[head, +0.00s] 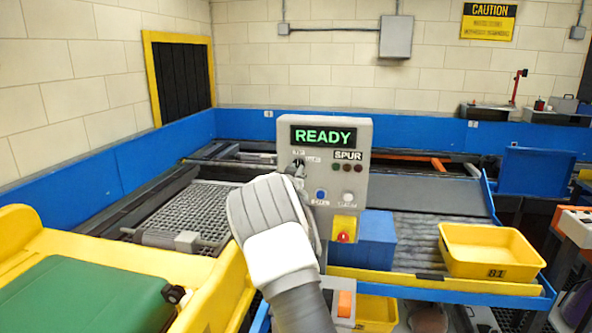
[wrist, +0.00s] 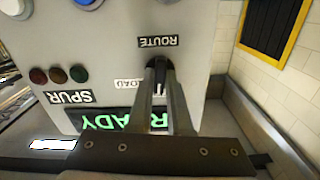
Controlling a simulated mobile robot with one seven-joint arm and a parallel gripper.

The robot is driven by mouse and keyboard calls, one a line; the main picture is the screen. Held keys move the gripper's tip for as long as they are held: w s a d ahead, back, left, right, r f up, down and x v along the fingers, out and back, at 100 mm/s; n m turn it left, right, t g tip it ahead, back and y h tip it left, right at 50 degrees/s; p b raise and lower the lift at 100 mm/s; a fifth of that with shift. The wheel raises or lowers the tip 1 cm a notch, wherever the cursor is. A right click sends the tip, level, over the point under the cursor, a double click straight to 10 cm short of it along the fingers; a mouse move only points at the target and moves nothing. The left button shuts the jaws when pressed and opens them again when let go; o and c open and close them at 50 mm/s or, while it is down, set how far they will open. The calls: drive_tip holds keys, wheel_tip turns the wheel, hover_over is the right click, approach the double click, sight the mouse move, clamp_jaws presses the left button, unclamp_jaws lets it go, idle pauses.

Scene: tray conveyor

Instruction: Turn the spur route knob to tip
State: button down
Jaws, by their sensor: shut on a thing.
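The route knob (wrist: 157,64) is a small black knob on the grey spur control panel (head: 332,192). The wrist view shows the panel upside down, with a ROUTE label (wrist: 158,41) by the knob and a LOAD label (wrist: 128,83) to its left. My gripper (wrist: 160,78) is shut on the knob, one finger on each side. In the head view my gripper (head: 298,168) is at the upper left of the panel, and the knob is largely covered there. The fingers hide part of the knob and its surroundings, so I cannot tell its exact setting.
The panel screen (head: 325,137) reads READY in green. Below are a blue button (head: 320,194), a white button (head: 348,197) and a red button on yellow (head: 343,229). A yellow bin (head: 490,250) and a blue box (head: 375,240) stand at the right.

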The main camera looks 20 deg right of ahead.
drive_tip(key=shift+n, duration=0.9)
drive_tip(key=c, duration=0.8)
unclamp_jaws()
drive_tip(key=shift+c, duration=0.2)
drive_tip(key=b+v, duration=0.2)
drive_tip(key=v, duration=1.5)
drive_tip(key=shift+s+b, duration=0.2)
drive_tip(key=shift+b, duration=0.2)
drive_tip(key=shift+a, duration=0.15)
